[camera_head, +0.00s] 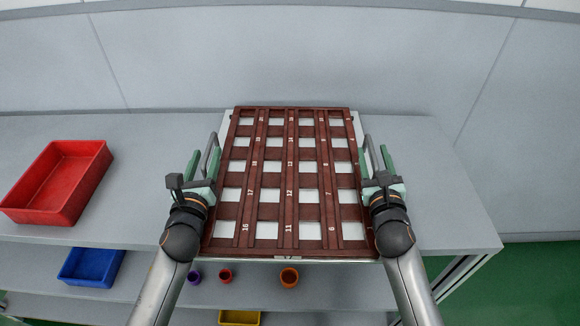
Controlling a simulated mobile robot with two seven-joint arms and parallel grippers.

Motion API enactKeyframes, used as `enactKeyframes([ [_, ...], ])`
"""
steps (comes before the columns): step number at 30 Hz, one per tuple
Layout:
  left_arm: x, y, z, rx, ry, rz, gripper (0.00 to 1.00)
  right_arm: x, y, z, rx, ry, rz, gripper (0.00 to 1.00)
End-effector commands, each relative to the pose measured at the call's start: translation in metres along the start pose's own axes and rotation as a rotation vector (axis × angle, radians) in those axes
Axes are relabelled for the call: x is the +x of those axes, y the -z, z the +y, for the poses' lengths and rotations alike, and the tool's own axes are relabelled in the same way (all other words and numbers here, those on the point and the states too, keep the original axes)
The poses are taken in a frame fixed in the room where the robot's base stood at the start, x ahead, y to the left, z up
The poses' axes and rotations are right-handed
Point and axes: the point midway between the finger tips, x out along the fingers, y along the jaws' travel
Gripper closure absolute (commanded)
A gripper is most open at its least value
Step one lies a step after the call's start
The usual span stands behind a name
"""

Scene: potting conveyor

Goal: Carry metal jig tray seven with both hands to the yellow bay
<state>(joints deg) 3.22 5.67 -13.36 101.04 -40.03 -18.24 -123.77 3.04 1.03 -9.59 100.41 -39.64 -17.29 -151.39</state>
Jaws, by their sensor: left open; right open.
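A tray with a dark red-brown numbered grid (272,182) lies on the grey table, with pale metal showing through its openings. A small label (288,258) on its front edge is too small to read surely. Grey metal handles stand at its left side (210,148) and right side (369,148). My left gripper (203,166) is open at the left handle, with green fingers on either side of it. My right gripper (377,164) is open at the right handle; whether its fingers straddle it is unclear. No yellow bay is clearly recognisable.
A red bin (58,183) stands on the table at the left. The table (440,195) is clear right of the tray. A blue bin (91,267), small purple, red and orange pots (289,277), and a yellow bin (239,318) sit lower down. A grey wall is behind.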

Motion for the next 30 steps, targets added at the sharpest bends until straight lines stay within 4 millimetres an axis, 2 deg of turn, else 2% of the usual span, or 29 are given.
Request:
enactKeyframes([
  [6,0.017,0.0,0.0,0.0,0.0,0.0,0.5,0.014,0.0,0.0,0.001,0.0,0.001,0.5],
  [16,0.019,0.0,0.0,0.0,0.0,0.0,0.5,0.015,0.0,0.0,0.0,0.0,0.001,0.5],
  [27,0.019,0.0,0.0,0.0,0.0,0.0,0.92,0.015,0.0,0.0,0.0,0.0,0.001,0.92],
  [30,0.019,0.0,0.0,0.0,0.0,0.0,1.0,0.015,0.0,0.0,0.0,0.0,0.001,1.0],
])
